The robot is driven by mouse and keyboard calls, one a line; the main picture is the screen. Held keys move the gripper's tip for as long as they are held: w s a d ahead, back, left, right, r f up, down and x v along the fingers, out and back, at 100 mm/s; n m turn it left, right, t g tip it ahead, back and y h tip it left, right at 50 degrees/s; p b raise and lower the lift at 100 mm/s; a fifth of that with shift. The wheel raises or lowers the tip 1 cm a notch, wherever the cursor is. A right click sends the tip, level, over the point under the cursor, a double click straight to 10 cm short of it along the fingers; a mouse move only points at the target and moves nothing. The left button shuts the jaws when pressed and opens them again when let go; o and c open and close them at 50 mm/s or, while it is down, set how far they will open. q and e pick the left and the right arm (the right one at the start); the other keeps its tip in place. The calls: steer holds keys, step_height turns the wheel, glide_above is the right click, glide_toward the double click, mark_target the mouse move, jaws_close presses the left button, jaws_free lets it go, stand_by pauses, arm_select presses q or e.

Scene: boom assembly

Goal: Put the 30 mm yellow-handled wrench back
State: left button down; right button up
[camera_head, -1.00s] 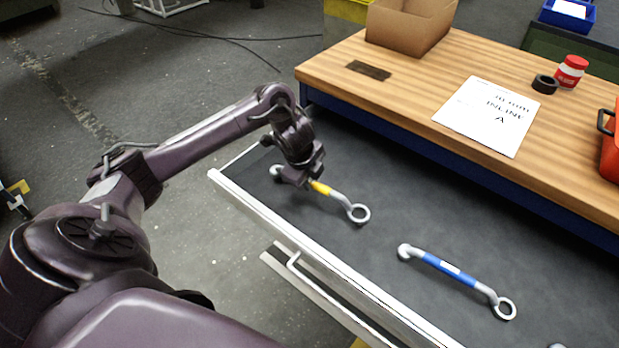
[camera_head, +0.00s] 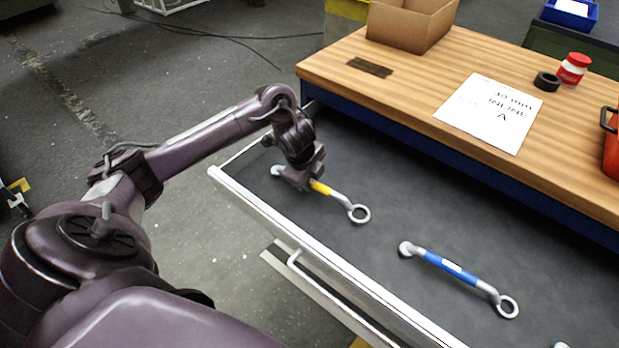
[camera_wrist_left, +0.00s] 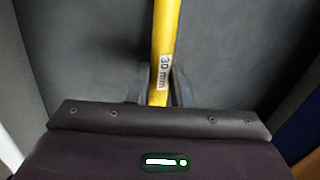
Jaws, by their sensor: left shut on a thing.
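The yellow-handled wrench (camera_head: 341,197) is in the open drawer (camera_head: 385,226), at its left end, with its ring end pointing toward the lower right. Its yellow handle also shows in the left wrist view (camera_wrist_left: 164,38), with a "30 mm" label. My left gripper (camera_head: 302,182) is over the handle and hides part of it. In the left wrist view its fingers (camera_wrist_left: 160,92) are on both sides of the handle, shut on it. The wrench is at or very close to the drawer floor; I cannot tell whether it touches. My right gripper is not in view.
A blue-handled wrench (camera_head: 453,268) lies in the drawer to the right. The wooden bench top (camera_head: 420,75) behind bears a cardboard box (camera_head: 408,28), a paper sheet (camera_head: 489,112), a black ring (camera_head: 546,82) and a red-and-white jar (camera_head: 573,70). The drawer's front wall (camera_head: 300,243) stands near my arm.

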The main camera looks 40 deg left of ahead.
arm_select(q)
steer(key=c, duration=1.2)
jaws_free()
